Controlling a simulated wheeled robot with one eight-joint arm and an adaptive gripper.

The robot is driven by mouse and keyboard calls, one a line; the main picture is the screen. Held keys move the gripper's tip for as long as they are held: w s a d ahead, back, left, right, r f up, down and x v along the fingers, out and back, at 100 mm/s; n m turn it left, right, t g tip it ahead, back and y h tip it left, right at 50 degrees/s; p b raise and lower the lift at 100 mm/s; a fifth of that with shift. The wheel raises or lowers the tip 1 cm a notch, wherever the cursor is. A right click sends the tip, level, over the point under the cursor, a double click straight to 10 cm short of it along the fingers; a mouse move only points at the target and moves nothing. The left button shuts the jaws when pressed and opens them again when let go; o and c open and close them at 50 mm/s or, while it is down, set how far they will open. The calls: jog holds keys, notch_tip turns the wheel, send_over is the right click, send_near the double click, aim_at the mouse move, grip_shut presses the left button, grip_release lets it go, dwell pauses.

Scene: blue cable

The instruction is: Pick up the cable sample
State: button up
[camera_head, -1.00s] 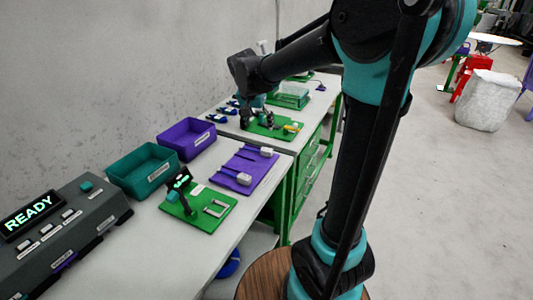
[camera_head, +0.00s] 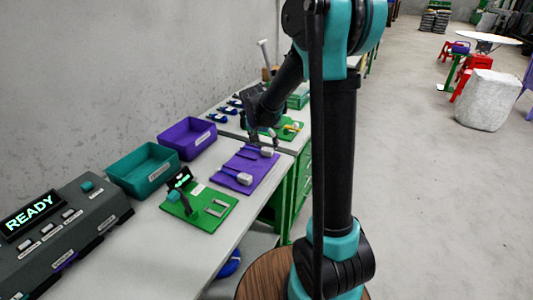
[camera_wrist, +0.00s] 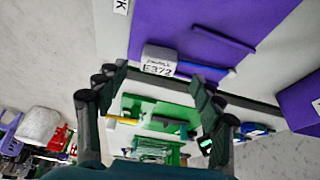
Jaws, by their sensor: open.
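Two light grey connector blocks lie on the purple mat (camera_head: 262,172) in the head view. In the wrist view a grey block (camera_wrist: 160,59) labelled E372 has a blue cable (camera_wrist: 205,69) running right, over the purple mat (camera_wrist: 190,25). I cannot tell for sure which block this is. My gripper (camera_head: 262,138) is open and empty above the mat's far end. In the wrist view its fingers (camera_wrist: 158,80) are apart, with the block just beyond the tips.
A teal bin (camera_head: 142,170) and a purple bin (camera_head: 187,138) stand along the wall. A green board (camera_head: 200,208) with an upright fixture is nearer. Another green board (camera_head: 290,128) with small parts lies beyond. A console (camera_head: 62,232) reads READY.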

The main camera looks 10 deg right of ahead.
aim_at(267, 149)
jog(key=x, duration=0.4)
jog(key=shift+w+d, duration=0.1)
jog(key=shift+d, duration=0.1)
jog(key=c, duration=1.3)
jog(key=shift+r, duration=0.1)
